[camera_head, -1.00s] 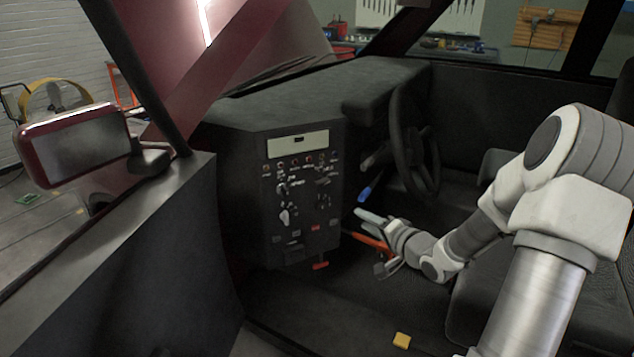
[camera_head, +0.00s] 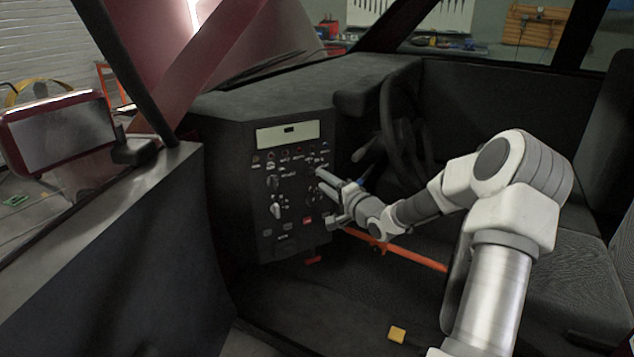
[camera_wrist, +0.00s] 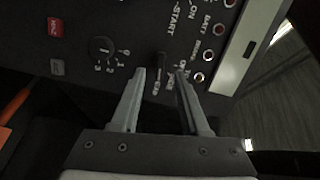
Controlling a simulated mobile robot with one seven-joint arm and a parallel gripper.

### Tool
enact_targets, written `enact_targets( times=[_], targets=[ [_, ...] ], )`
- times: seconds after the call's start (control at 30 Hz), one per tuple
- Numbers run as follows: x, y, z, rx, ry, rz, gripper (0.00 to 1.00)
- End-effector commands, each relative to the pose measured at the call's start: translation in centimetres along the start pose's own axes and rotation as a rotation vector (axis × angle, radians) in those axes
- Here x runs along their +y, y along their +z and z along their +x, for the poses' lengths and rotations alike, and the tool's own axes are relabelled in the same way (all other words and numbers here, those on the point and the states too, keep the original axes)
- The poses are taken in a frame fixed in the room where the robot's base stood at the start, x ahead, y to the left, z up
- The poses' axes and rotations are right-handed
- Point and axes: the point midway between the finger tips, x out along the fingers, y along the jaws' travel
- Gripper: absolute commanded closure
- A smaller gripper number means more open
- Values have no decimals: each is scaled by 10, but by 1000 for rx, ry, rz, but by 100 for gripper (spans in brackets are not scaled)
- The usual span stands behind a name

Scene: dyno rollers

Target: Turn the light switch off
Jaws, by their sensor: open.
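The black control panel (camera_head: 262,190) is on the dashboard's near face, with rows of knobs and switches. My gripper (camera_head: 321,178) is at the panel's upper right, its fingers pointing at the switches. In the wrist view my gripper (camera_wrist: 161,73) is open, with both fingers near the panel face. A dark lever-like switch (camera_wrist: 160,62) stands in line with the gap between the fingertips; contact cannot be told. Its small lettering is hard to read, so I cannot confirm that it is the light switch. The fingers partly hide that area in the head view.
A round selector knob (camera_wrist: 101,50) and red button (camera_wrist: 56,27) lie left of the fingers. Indicator lamps (camera_wrist: 200,77) and a pale plate (camera_wrist: 235,62) lie right. The steering wheel (camera_head: 400,125) is right of the panel. An orange bar (camera_head: 415,259) runs below my arm.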

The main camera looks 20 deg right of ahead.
Motion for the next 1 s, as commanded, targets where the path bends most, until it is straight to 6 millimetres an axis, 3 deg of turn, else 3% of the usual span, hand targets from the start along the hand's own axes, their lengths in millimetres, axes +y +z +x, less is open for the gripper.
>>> enact_targets(
  times=[0.1, 0.23, 0.63, 0.9, 1.0],
  targets=[
    [2, 1, 20, -1, -1, 1, 55],
    [1, 0, 32, 0, -1, 0, 55],
    [0, 0, 39, 0, 1, 1, 55],
    [0, 0, 39, 0, 1, 0, 100],
    [0, 0, 39, 0, 1, 0, 100]
  ],
)
